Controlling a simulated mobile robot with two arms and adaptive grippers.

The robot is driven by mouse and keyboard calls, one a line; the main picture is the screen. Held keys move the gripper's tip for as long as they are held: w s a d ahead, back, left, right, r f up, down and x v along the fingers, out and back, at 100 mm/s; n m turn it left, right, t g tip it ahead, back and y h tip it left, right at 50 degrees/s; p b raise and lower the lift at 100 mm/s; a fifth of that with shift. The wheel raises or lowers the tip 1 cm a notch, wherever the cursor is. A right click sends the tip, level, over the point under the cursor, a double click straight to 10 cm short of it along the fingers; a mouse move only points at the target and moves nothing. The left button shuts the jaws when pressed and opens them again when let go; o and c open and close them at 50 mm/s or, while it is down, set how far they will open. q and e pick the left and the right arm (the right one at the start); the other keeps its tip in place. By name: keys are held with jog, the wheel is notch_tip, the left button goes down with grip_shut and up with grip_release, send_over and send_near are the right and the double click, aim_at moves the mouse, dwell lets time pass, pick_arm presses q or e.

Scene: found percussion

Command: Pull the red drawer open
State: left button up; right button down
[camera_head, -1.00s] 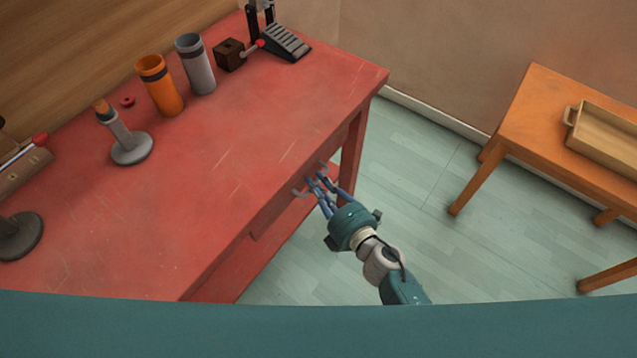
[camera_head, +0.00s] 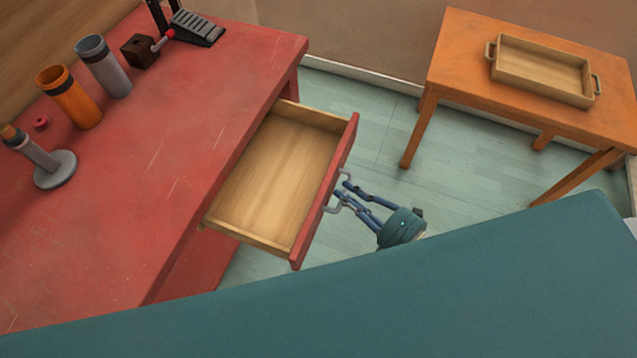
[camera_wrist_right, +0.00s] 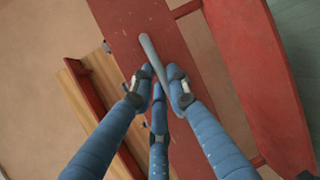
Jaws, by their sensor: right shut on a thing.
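The red drawer (camera_head: 328,190) stands well out from the red table (camera_head: 225,125) in the head view. Its pale wooden inside (camera_head: 275,175) is empty. A grey bar handle (camera_head: 335,205) is on its red front. My right gripper (camera_head: 343,194) is shut on that handle, in front of the drawer. In the right wrist view, the blue fingers (camera_wrist_right: 160,88) close around the grey handle (camera_wrist_right: 153,58), with the red drawer front behind it. My left gripper is not in view.
On the table stand an orange cup (camera_head: 72,98), a grey cup (camera_head: 105,68), a grey stand (camera_head: 55,168), a dark block (camera_head: 139,50) and a black pedal (camera_head: 197,29). An orange side table (camera_head: 450,60) with a wooden tray (camera_head: 540,90) stands at right. Pale floor lies between the tables.

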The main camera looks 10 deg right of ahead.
jog(key=s+d, duration=0.2)
jog(key=d, duration=0.1)
jog(key=s+d, duration=0.1)
jog(key=shift+s+d, duration=0.25)
jog(key=shift+d, duration=0.1)
jog(key=c, duration=1.7)
grip_release()
jog(key=shift+o, duration=0.2)
jog(key=v, duration=1.2)
